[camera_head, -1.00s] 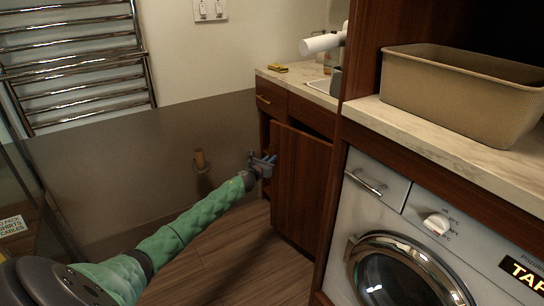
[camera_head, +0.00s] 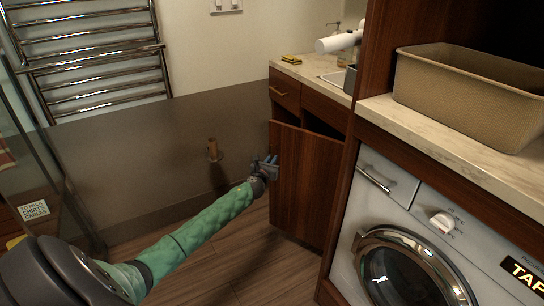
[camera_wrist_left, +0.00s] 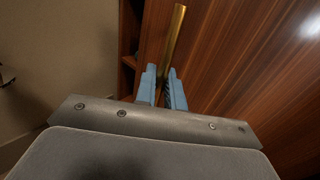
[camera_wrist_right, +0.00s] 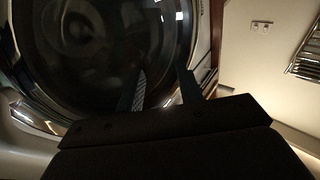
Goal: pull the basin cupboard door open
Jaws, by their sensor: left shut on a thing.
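The basin cupboard door (camera_head: 308,185) is a dark reddish-brown wood panel under the basin counter. It stands partly open, with a dark gap along its top. In the left wrist view the door (camera_wrist_left: 235,75) fills the right side, and the cupboard's inside edge (camera_wrist_left: 130,45) shows left of it. My left gripper (camera_head: 268,162) is at the door's left edge. Its blue fingers are shut on the upright brass handle (camera_wrist_left: 175,40). My right gripper (camera_wrist_right: 162,75) is open and empty in the right wrist view, in front of the washing machine's round door (camera_wrist_right: 90,45).
The washing machine (camera_head: 398,195) stands right of the cupboard, under a marble counter with a beige basket (camera_head: 465,95). A drawer (camera_head: 285,90) is above the cupboard's left side. A glass panel (camera_head: 35,150) stands at the left. The wooden floor (camera_head: 215,265) left of the door is clear.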

